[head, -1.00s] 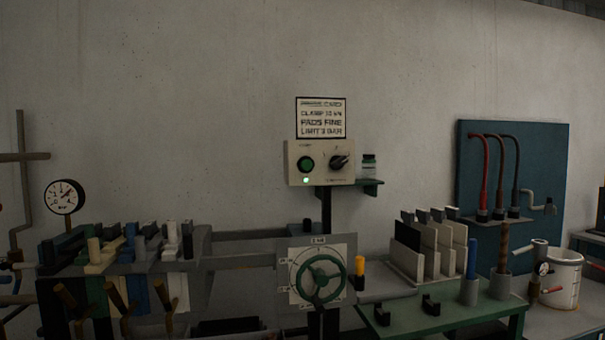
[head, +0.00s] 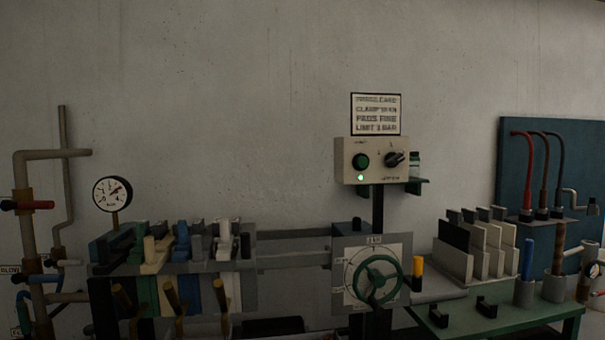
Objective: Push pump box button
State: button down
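The pump box (head: 371,172) is a cream control box on a dark post against the wall, right of the middle in the head view. On its front are a round green button (head: 361,160), a black rotary knob (head: 394,158) at the right, and a small lit green lamp (head: 361,177) below the button. A printed sign (head: 376,114) hangs just above the box. My gripper is not in the view, so its place and state cannot be seen.
A green handwheel (head: 377,280) on a square dial plate stands below the box. A filter press with several plates (head: 197,245) and a pressure gauge (head: 113,193) lie left. A rack of pale plates (head: 475,250) and a green table (head: 500,319) are right. Pipes stand far left.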

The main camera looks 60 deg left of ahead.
aim_at(361, 161)
jog(key=u, duration=1.8)
jog(key=i, duration=1.05)
jog(key=z, duration=0.05)
